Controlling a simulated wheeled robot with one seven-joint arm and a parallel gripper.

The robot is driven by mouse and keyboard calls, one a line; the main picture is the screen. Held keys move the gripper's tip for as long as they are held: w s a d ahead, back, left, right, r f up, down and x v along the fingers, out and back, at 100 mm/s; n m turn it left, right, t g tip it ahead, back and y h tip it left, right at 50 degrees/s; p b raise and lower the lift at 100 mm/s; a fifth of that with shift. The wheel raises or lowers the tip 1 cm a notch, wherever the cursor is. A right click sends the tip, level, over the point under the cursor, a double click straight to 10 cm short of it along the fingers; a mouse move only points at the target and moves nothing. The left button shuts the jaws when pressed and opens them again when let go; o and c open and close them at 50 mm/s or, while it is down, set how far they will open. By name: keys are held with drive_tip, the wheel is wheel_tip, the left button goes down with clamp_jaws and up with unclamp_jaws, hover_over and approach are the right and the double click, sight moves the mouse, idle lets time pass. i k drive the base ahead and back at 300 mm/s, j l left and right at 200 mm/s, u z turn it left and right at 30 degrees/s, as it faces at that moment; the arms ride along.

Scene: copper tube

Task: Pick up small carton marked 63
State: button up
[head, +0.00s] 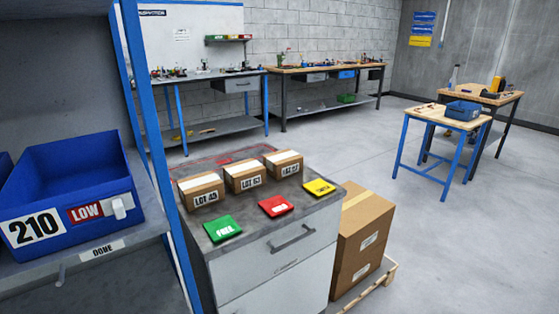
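Three small brown cartons with white tape stand in a row on the dark top of a grey cabinet (245,268). The middle carton (245,175) reads LOT 63. The left carton (201,190) seems to read LOT 45. The right carton (284,163) has a label whose number I cannot read clearly. The cartons stand close together with narrow gaps. My gripper is not in view.
A green card (223,229), a red card (276,206) and a yellow card (319,187) lie before the cartons. A blue shelf post (158,150) and a blue bin (75,185) are left. A large box (362,235) stands right.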

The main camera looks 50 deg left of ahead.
sight(246, 176)
drive_tip(key=i+u, duration=0.45)
drive_tip(key=i, duration=0.15)
drive_tip(key=i+l+u, duration=0.2)
drive_tip(key=i+u, duration=0.5)
drive_tip(key=u, duration=0.25)
drive_tip(key=i+u, duration=0.25)
drive_tip(key=u, duration=0.25)
drive_tip(key=i+u, duration=0.2)
drive_tip(key=u, duration=0.3)
drive_tip(key=i+l+u, duration=0.2)
drive_tip(key=u, duration=0.25)
